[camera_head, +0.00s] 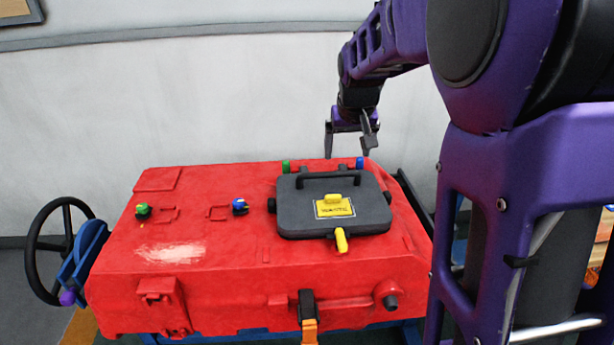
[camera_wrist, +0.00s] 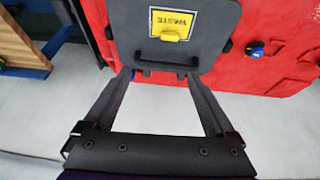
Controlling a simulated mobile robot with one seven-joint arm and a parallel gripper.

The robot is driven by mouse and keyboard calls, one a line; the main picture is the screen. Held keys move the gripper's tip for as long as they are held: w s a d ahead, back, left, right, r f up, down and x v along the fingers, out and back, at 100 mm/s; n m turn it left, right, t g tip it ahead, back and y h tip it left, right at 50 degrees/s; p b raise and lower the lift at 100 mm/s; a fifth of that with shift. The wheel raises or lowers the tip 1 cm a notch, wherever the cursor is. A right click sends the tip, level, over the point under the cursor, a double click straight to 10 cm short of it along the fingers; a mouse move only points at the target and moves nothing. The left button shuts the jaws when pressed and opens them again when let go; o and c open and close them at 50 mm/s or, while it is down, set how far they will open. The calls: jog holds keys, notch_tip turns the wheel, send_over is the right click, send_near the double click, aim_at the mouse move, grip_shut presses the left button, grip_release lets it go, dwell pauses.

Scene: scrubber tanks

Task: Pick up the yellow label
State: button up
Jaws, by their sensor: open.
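The yellow label (camera_head: 334,207) is on top of the grey lid plate (camera_head: 300,217), with black lettering and a small raised yellow grip at its back edge. The lid plate sits on the red tank (camera_head: 210,265). The label also shows at the top of the wrist view (camera_wrist: 172,23), lettering upside down there. My gripper (camera_head: 348,153) is open and empty, its fingers pointing down above the back edge of the tank, behind and above the label. In the wrist view the open fingers (camera_wrist: 162,78) end near the plate's black handle, short of the label.
A black handle (camera_head: 331,178) stands on the lid plate behind the label. A yellow lever (camera_head: 341,240) is at its front edge. Blue and green knobs (camera_head: 240,206) stand on the tank top. A black handwheel (camera_head: 62,250) is at left. Air above the tank is free.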

jog(key=b, duration=0.1)
send_over(333, 196)
jog(key=s, duration=0.2)
jog(key=shift+y, duration=0.3)
jog(key=f, duration=1.2)
jog(key=shift+s+a+f, duration=0.1)
jog(key=shift+s, duration=0.1)
jog(key=shift+b+x, duration=0.35)
jog(key=shift+x, duration=2.35)
jog(key=shift+s+f, duration=0.1)
jog(key=shift+s, duration=0.1)
grip_shut()
